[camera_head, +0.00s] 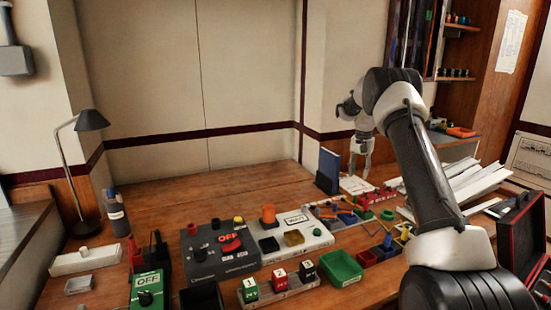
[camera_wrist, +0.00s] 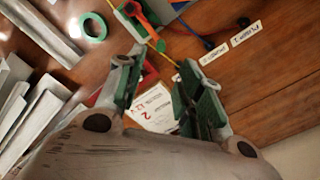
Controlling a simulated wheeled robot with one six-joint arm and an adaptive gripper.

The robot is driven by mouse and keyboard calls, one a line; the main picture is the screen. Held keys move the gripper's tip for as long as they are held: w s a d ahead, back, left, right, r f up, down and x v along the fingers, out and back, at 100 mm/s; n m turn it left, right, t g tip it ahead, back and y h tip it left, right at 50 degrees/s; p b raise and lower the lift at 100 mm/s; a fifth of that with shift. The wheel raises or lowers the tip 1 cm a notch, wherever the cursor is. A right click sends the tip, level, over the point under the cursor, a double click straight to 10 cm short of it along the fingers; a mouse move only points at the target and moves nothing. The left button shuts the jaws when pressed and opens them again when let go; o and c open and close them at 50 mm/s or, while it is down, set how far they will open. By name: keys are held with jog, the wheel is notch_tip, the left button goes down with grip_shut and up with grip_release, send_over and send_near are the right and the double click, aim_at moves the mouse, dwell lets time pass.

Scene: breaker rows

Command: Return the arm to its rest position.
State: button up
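My arm reaches up from the lower right and bends over the back right of the table in the head view. My gripper (camera_head: 362,165) hangs down above the table there, next to a dark blue upright binder (camera_head: 328,171). In the wrist view my gripper (camera_wrist: 160,70) has its two green-padded fingers apart. Nothing is held between them. A white card (camera_wrist: 158,106) with red marks shows beyond the gap, on the wooden table. Whether the fingertips touch anything is not clear.
The table's front holds a dark OFF panel (camera_head: 222,250), a green OFF box (camera_head: 146,291), a green bin (camera_head: 341,268) and a numbered block row (camera_head: 277,284). White strips (camera_head: 470,184) lie right of my arm. An open red-lined case (camera_head: 520,240) stands far right. The table's back left is clear.

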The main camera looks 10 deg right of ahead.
jog(key=s+a+f+n+g, duration=0.1)
jog(key=s+a+f+n, duration=0.15)
jog(key=s, duration=0.45)
jog(key=s+a+r+n+t, duration=0.1)
jog(key=s+a+r, duration=0.3)
jog(key=s, duration=0.9)
jog(key=s+a+r+n+t, duration=0.2)
jog(key=s+a+r, duration=0.3)
jog(key=s+r, duration=0.5)
jog(key=s+a+r+n+t, duration=0.2)
jog(key=s+a+r, duration=0.3)
jog(key=s, duration=1.3)
jog(key=shift+r+n, duration=0.55)
jog(key=shift+r, duration=0.65)
